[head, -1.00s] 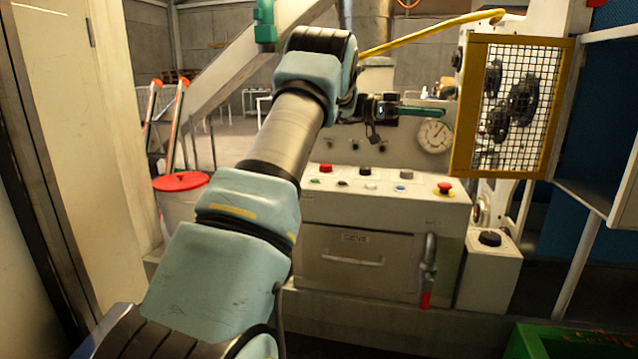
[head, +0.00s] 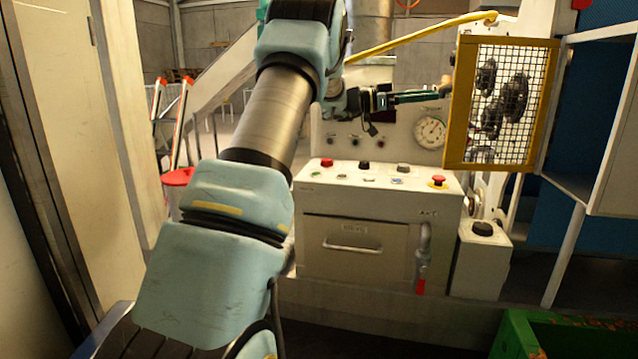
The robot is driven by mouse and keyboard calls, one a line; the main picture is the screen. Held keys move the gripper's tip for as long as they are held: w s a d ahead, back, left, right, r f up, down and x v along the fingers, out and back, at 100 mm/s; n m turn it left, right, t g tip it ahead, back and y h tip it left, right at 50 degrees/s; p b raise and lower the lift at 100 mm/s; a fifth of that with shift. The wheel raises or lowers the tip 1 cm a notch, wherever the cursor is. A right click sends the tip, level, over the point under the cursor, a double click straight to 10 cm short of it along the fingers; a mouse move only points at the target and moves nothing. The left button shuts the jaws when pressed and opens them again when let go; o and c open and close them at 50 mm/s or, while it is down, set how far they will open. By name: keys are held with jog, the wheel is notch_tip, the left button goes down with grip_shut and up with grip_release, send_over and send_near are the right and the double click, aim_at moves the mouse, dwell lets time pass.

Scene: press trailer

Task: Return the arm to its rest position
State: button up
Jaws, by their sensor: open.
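My arm rises from the lower left and bends over near the top of the head view. My gripper (head: 438,96) points right, above the control console (head: 320,200) and just above the round dial gauge (head: 431,131). Its teal fingers are small and seen nearly side on. They are open, and I see nothing held between them. The fingertips appear close to the left edge of the yellow-framed mesh guard (head: 450,110); I cannot tell the gap in depth.
The console top carries a red mushroom button (head: 438,180) and several other buttons. A green crate (head: 517,338) is at lower right.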

jog(key=w+a+f+n+t+y, duration=0.1)
jog(key=w+a+n+t+y, duration=0.4)
jog(key=w+a+n+t, duration=0.6)
jog(key=s+a+f+n+t+y, duration=0.3)
jog(key=s+a+f+n+y, duration=0.2)
jog(key=s+a+f+y, duration=0.45)
jog(key=s+a+f+n+g+y, duration=0.2)
jog(key=s+a+f+g+y, duration=0.25)
jog(key=s+a+f, duration=0.65)
jog(key=s+f+g, duration=0.3)
jog(key=s, duration=0.7)
jog(key=s+a+f+g, duration=0.1)
jog(key=s+f+g, duration=0.2)
jog(key=s, duration=0.7)
jog(key=shift+s+a+f+n, duration=0.15)
jog(key=shift+a+n, duration=0.05)
jog(key=shift+n, duration=0.2)
jog(key=shift+g, duration=0.25)
